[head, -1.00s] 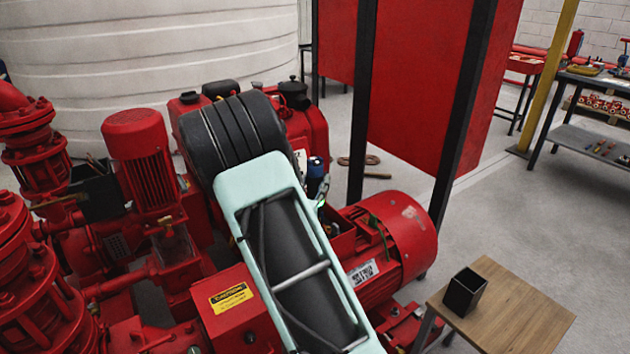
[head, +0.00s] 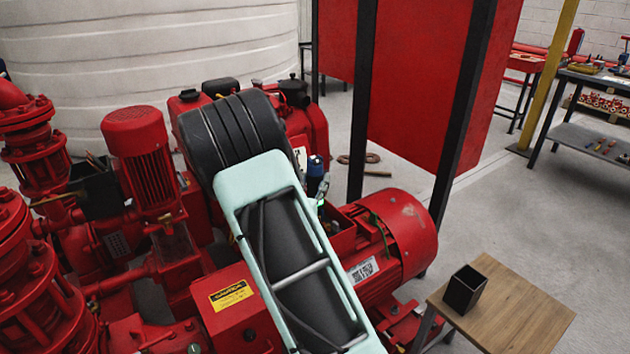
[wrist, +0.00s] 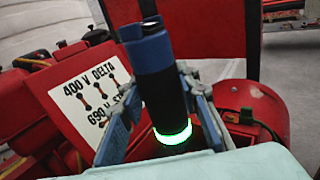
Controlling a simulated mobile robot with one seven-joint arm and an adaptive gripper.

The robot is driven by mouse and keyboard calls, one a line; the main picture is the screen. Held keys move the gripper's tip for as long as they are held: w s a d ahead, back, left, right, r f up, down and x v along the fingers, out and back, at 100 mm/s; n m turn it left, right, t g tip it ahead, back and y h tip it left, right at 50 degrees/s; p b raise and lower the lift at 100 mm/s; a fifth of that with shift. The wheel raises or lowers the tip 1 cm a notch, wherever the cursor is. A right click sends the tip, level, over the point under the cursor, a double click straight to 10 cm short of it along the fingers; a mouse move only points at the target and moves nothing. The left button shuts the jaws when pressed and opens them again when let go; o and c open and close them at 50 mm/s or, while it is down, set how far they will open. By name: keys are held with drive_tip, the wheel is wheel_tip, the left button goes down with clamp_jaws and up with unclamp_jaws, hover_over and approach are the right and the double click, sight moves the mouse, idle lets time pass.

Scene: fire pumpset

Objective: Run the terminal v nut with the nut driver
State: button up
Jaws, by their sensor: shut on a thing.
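The nut driver (wrist: 158,90) is a dark cylinder with a blue top and a green glowing ring low on its body. My gripper (wrist: 160,112) is shut on it, one finger on each side, and the driver stands nearly upright, slightly tilted. In the head view the driver's blue top (head: 315,164) shows just right of my arm, over the red motor's open terminal box (head: 344,238). The driver's lower end and the terminal v nut are hidden behind my gripper and arm, so contact between them cannot be told.
A lid with a white diagram reading 400 V delta and 690 V (wrist: 88,98) stands beside the driver. The red motor (head: 400,235) lies to the right. A wooden table (head: 510,310) holds a black open box (head: 464,289). A dark post (head: 362,100) stands behind.

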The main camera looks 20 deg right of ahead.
sight(312, 168)
drive_tip(key=shift+f+b, duration=0.35)
drive_tip(key=shift+f, duration=0.2)
idle(1.3)
drive_tip(key=shift+r, duration=0.1)
drive_tip(key=shift+r+p, duration=2.3)
drive_tip(key=shift+r, duration=0.65)
